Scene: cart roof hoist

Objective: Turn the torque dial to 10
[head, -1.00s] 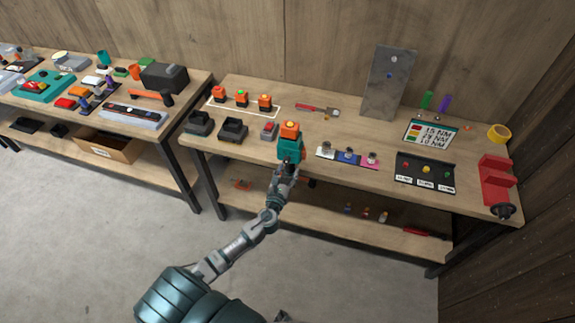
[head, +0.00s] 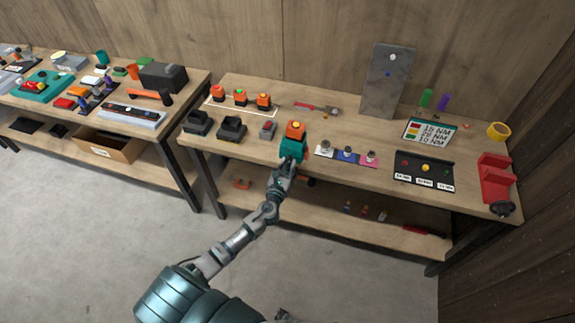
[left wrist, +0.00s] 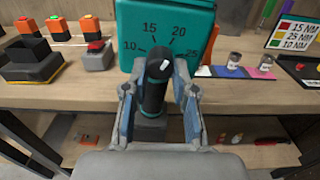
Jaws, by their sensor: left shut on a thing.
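The torque dial is a black knob (left wrist: 156,84) with a white pointer mark, on the front of a teal tool body (left wrist: 168,22) numbered 10, 15, 20 and 25. The mark points up and slightly right, between 15 and 20. My left gripper (left wrist: 158,98) is shut on the knob, one finger on each side. In the head view the teal body (head: 293,147), with an orange block (head: 296,130) on top, stands at the front of the workbench. My left gripper (head: 286,164) is at its front and hides the dial there. My right gripper is out of view.
Black holders (head: 232,128) and a small red-topped grey block (head: 267,130) stand left of the tool. Coloured pads with small parts (head: 347,154) lie to its right. A sign (head: 430,132) lists 15, 25 and 10 NM. Floor in front is clear.

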